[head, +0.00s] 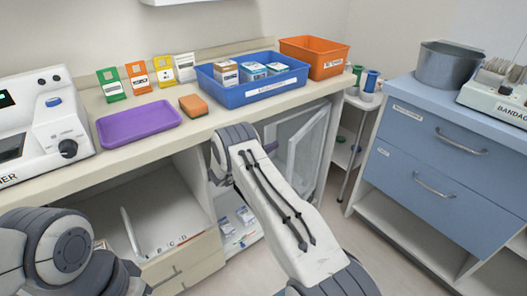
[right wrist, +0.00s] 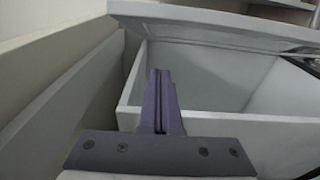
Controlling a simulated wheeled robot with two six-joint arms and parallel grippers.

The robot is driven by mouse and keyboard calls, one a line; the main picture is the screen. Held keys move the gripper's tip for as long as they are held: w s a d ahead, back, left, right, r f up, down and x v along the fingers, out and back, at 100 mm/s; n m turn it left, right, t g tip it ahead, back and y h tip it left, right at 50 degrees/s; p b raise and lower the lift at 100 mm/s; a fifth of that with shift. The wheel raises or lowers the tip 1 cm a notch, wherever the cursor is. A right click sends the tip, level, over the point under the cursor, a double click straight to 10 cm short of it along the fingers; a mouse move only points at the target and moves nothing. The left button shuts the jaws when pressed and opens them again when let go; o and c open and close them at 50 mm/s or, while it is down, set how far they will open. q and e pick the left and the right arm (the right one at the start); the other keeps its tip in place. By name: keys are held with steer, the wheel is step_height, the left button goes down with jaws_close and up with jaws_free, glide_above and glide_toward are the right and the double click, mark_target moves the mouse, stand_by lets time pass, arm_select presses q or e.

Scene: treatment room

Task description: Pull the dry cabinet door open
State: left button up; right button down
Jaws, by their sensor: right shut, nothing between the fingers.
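The dry cabinet is under the counter in the head view. A pale-framed, see-through door (head: 303,145) stands at an angle below the blue bin, just right of my right arm, and looks partly open. My right arm reaches in from the bottom and covers part of the cabinet front. In the right wrist view my right gripper (right wrist: 161,78) is shut and empty, its fingers in front of an open pale compartment (right wrist: 205,75). I cannot tell whether they touch the door. My left arm shows at the lower left, but its fingers are out of view.
The counter above holds a purple tray (head: 138,123), an orange sponge (head: 194,106), a blue bin (head: 252,93) with boxes and an orange bin (head: 315,57). A blue drawer cabinet (head: 440,160) stands at the right. Some floor (head: 370,245) is clear between.

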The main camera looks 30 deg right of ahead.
steer(key=s+d, duration=0.3)
steer(key=d, duration=0.2)
steer(key=shift+d, duration=0.25)
